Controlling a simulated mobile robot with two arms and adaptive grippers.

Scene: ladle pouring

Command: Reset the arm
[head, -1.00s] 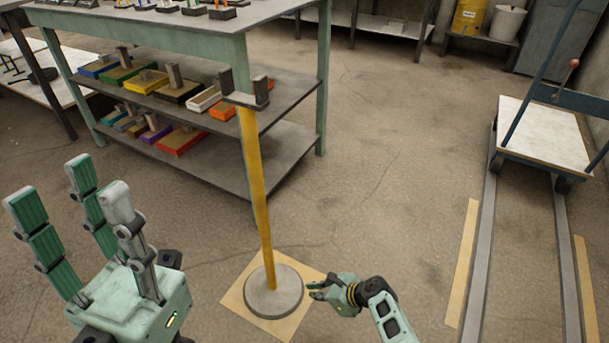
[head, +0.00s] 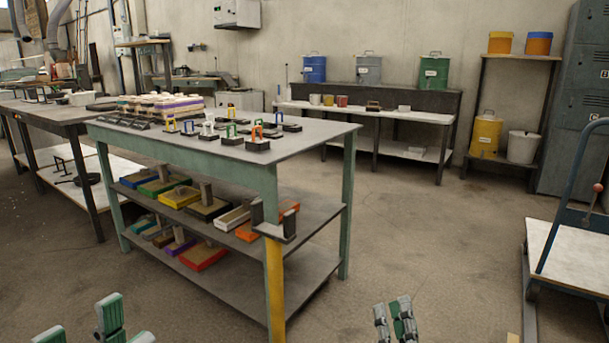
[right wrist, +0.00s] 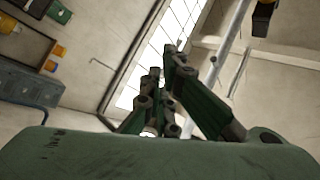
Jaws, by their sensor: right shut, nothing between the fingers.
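My right gripper (head: 396,322) shows at the bottom edge of the head view, right of the middle. Its fingers point up and lie close together, with nothing between them. The right wrist view also shows its fingers (right wrist: 166,95), pointing up towards a window and the wall. My left gripper (head: 95,328) is at the bottom left of the head view. Only the ends of its fingers show; they stand apart, and nothing shows between them. The palms of both grippers are out of the head view.
A trolley (head: 566,255) is at the right. Drums (head: 368,69) stand on a back bench (head: 440,122). The floor between bench and trolley is clear.

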